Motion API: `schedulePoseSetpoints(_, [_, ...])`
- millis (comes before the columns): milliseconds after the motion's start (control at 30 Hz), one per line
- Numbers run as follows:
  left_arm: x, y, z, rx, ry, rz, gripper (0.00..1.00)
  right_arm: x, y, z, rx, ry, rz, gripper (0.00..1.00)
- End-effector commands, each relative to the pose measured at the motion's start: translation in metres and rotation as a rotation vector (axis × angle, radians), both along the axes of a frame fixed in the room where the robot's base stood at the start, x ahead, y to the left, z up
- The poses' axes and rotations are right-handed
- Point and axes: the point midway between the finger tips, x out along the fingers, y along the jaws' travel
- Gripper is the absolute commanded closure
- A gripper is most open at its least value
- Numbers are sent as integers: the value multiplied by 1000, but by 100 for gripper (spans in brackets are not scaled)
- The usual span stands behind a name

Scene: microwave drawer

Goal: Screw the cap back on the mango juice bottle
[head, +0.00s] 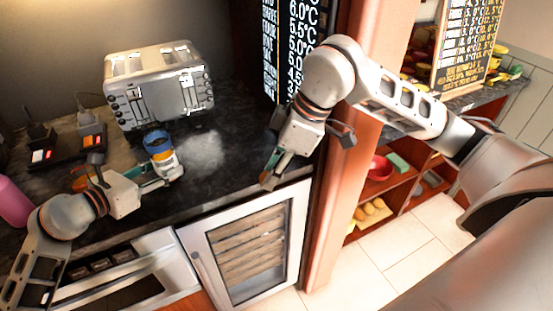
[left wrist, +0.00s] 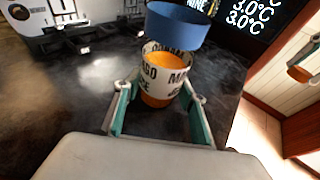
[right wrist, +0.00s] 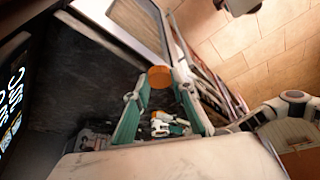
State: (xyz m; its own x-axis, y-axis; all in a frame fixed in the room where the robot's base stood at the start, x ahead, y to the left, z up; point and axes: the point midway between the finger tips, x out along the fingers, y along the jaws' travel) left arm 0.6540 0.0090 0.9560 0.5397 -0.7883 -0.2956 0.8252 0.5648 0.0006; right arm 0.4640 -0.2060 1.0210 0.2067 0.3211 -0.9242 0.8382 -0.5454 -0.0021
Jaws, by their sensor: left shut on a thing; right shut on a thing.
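The mango juice bottle (left wrist: 165,72), orange with a white lettered label, is between the fingers of my left gripper (left wrist: 160,108), which is shut on it. In the head view the bottle (head: 165,161) is on the dark counter, with my left gripper (head: 172,172) at its front. My right gripper (right wrist: 160,84) is shut on a round orange cap (right wrist: 159,77). In the head view my right gripper (head: 270,180) is by the counter's front edge, well right of the bottle and apart from it. The cap also shows at the right edge of the left wrist view (left wrist: 299,74).
A blue round container (left wrist: 177,27) shows directly behind or above the bottle; I cannot tell if they touch. A silver toaster (head: 158,85) stands behind. A pink object (head: 12,203) is at far left. The counter (head: 225,150) between my grippers is clear.

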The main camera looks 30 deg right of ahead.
Motion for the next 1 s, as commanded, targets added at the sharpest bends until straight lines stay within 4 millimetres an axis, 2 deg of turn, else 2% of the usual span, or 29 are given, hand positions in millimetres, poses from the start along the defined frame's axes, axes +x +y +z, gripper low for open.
schedulePoseSetpoints(33, [0, 0, 0, 0, 2, -1, 72, -4, 16, 12, 1, -9, 25, 88])
schedulePoseSetpoints(100, [0, 0, 0, 0, 2, -1, 72, -13, 35, 27, 1, -11, 55, 88])
schedulePoseSetpoints(300, [0, 0, 0, 0, 1, 0, 72, -42, 83, 73, -1, -11, 155, 88])
schedulePoseSetpoints(533, [0, 0, 0, 0, 1, 0, 72, -73, 127, 131, -2, -9, 285, 88])
schedulePoseSetpoints(667, [0, 0, 0, 0, 1, 0, 72, -78, 152, 162, -1, -6, 349, 88])
schedulePoseSetpoints(733, [0, 0, -1, 0, 1, 0, 72, -70, 167, 175, -1, -3, 369, 88])
schedulePoseSetpoints(833, [0, 0, 0, 0, 1, 0, 72, -48, 184, 181, 0, 1, 368, 88])
schedulePoseSetpoints(1000, [0, 0, 0, 0, 0, 0, 72, 7, 206, 176, 0, 3, 327, 88])
